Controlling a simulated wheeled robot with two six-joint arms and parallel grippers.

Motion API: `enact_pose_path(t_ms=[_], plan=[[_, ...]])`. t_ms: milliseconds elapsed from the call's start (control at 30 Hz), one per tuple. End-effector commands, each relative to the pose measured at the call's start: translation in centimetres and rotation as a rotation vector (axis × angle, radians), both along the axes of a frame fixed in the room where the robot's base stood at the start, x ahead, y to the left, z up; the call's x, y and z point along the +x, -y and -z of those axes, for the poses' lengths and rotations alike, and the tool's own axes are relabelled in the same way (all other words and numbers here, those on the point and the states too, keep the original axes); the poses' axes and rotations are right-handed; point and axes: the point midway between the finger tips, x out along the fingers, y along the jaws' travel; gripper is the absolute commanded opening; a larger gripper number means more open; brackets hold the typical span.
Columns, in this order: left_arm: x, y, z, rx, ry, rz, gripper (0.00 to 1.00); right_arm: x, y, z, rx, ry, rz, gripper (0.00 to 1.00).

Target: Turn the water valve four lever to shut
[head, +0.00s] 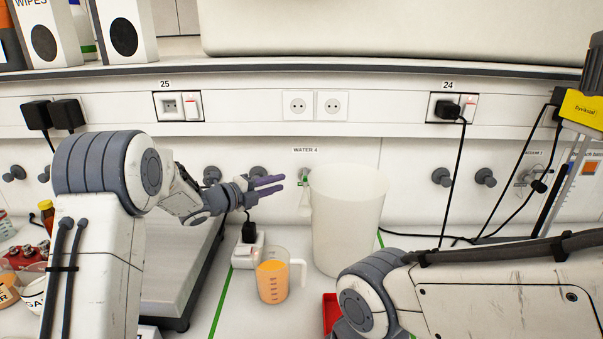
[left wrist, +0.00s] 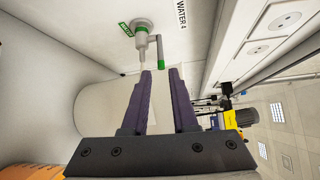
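The water valve four (head: 304,180) is on the back wall under the WATER 4 label (head: 306,150), small and partly hidden in the head view. In the left wrist view the valve body (left wrist: 141,36) has green bands, and its grey lever with a green grip (left wrist: 172,48) shows beside it. My left gripper (head: 281,182) is just left of the valve in the head view.
A large white plastic container (head: 347,220) stands right beside the valve. A beaker of orange juice (head: 272,280) and a socket block with a black plug (head: 248,250) are below my left gripper. Other wall knobs (head: 441,177) and hanging black cables are to the right.

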Motion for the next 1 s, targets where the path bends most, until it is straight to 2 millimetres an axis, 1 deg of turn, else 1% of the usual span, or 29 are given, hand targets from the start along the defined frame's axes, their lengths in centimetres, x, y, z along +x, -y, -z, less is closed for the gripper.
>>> enact_pose_path(t_ms=[133, 300, 500, 667, 933, 967, 1000], plan=[[1.5, 1.8, 0.1, -0.001, -0.002, 0.004, 0.27, 0.0, 0.0, -1.1, 0.000, 0.000, 0.000, 0.50], [3.9, 4.0, 0.5, 0.000, -0.002, 0.003, 0.27, 0.0, 0.0, -2.4, 0.000, 0.000, 0.000, 0.50], [6.0, 6.0, 1.0, 0.000, -0.002, 0.002, 0.27, 0.0, 0.0, -3.3, 0.000, 0.000, 0.000, 0.50], [6.8, 6.7, 1.3, 0.000, -0.001, 0.000, 0.27, 0.0, 0.0, -3.6, 0.000, 0.000, 0.000, 0.50], [6.9, 6.9, 1.4, -0.001, -0.002, -0.001, 0.27, 0.0, 0.0, -3.6, 0.000, 0.000, 0.000, 0.50], [6.9, 6.9, 1.4, -0.001, -0.002, -0.001, 0.23, 0.0, 0.0, -3.6, 0.000, 0.000, 0.000, 0.50], [6.9, 6.9, 1.3, -0.001, -0.002, -0.001, 0.08, 0.0, 0.0, -3.6, 0.000, 0.000, 0.000, 0.50]])
